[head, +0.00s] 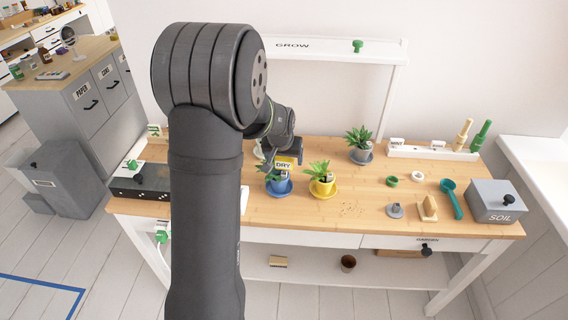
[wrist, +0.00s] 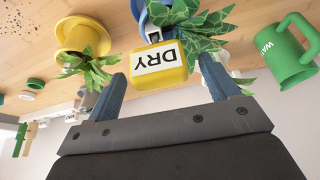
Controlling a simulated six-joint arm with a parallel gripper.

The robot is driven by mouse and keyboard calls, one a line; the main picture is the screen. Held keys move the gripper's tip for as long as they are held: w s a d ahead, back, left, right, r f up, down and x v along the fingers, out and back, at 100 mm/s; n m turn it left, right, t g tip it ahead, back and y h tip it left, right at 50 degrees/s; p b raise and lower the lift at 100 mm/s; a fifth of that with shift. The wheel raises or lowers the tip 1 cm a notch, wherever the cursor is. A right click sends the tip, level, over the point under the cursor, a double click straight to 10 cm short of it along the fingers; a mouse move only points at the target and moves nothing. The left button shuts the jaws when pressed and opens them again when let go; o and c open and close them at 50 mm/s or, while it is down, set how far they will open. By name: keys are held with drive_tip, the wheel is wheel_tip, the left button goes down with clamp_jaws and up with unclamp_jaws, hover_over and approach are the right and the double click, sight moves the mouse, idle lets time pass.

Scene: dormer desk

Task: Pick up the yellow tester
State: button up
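The yellow tester (head: 284,162) has a white label reading DRY and stands in the blue pot (head: 279,187) with a plant. In the wrist view the tester (wrist: 159,70) appears upside down, in front of green patterned leaves, with its lower part hidden in the blue pot (wrist: 143,14). My gripper (wrist: 163,68) is open, one finger on each side of the tester's head, with a visible gap on both sides. It holds nothing. In the head view my arm hides much of the gripper.
A yellow pot (head: 322,188) with a plant stands just right of the blue pot. A green watering can (wrist: 290,52) is close by in the wrist view. A grey potted plant (head: 360,148) stands farther back. The wooden desktop (head: 345,222) is fairly clear at front centre.

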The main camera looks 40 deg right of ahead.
drive_tip(key=c, duration=1.1)
drive_tip(key=shift+o, duration=0.2)
drive_tip(key=shift+r, duration=0.1)
drive_tip(key=shift+r, duration=0.4)
drive_tip(key=r, duration=0.3)
drive_tip(key=shift+s+d+r, duration=0.1)
drive_tip(key=shift+s+r, duration=0.25)
drive_tip(key=s+d+r, duration=0.2)
drive_tip(key=s+r, duration=0.4)
drive_tip(key=s, duration=0.4)
drive_tip(key=d+n, duration=0.1)
drive_tip(key=d, duration=0.8)
drive_tip(key=shift+w+f+n+y, duration=0.25)
drive_tip(key=shift+f+n+y, duration=0.05)
